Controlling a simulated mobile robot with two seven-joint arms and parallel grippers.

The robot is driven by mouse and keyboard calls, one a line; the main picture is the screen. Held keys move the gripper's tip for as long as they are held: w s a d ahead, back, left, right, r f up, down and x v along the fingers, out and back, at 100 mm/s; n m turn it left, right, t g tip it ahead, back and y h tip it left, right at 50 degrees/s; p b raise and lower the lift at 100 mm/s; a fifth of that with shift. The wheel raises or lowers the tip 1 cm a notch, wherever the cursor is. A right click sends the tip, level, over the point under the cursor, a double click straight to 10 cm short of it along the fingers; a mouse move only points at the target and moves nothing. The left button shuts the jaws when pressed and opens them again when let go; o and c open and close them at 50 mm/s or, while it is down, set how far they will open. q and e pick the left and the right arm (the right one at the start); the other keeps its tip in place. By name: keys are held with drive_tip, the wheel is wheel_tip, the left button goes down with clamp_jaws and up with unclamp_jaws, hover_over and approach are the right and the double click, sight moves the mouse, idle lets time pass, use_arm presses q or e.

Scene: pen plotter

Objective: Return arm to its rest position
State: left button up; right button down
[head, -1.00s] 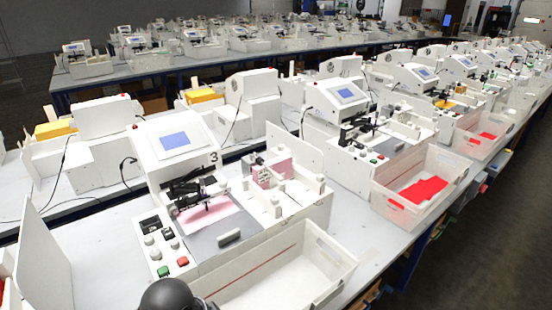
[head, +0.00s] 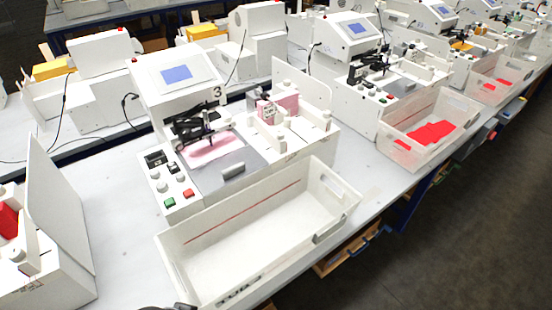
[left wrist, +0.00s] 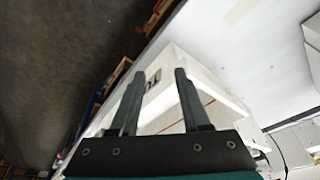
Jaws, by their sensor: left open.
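My left gripper (left wrist: 159,74) shows in the left wrist view with two dark fingers apart and nothing between them. Beyond the fingers is a white bin (left wrist: 172,60), at the table's edge; I see no contact with it. The white bin (head: 270,228) there is empty, in front of the pen plotter (head: 172,82) marked 3. A pink sheet (head: 210,150) lies under the plotter's dark pen carriage (head: 200,128). My right gripper is not in view.
A neighbouring bin (head: 398,150) at right holds red sheets (head: 432,132). A white upright panel (head: 58,205) stands at the left. Red and green buttons (head: 170,202) are on the plotter's front. The floor (head: 470,235) at right is clear.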

use_arm(q)
wheel_tip(320, 180, down, 15)
drive_tip(key=b, duration=0.4)
drive_tip(key=s+a+f+g+b, duration=0.1)
drive_tip(key=s+f+b, duration=0.4)
drive_tip(key=s+f, duration=0.4)
drive_tip(key=s+a+f+g+b, duration=0.1)
drive_tip(key=s+f+b, duration=0.5)
drive_tip(key=f, duration=1.6)
drive_tip(key=s, duration=0.3)
drive_tip(key=shift+s+a+f+b, duration=0.2)
drive_tip(key=shift+a+b, duration=0.1)
drive_tip(key=shift+a, duration=0.1)
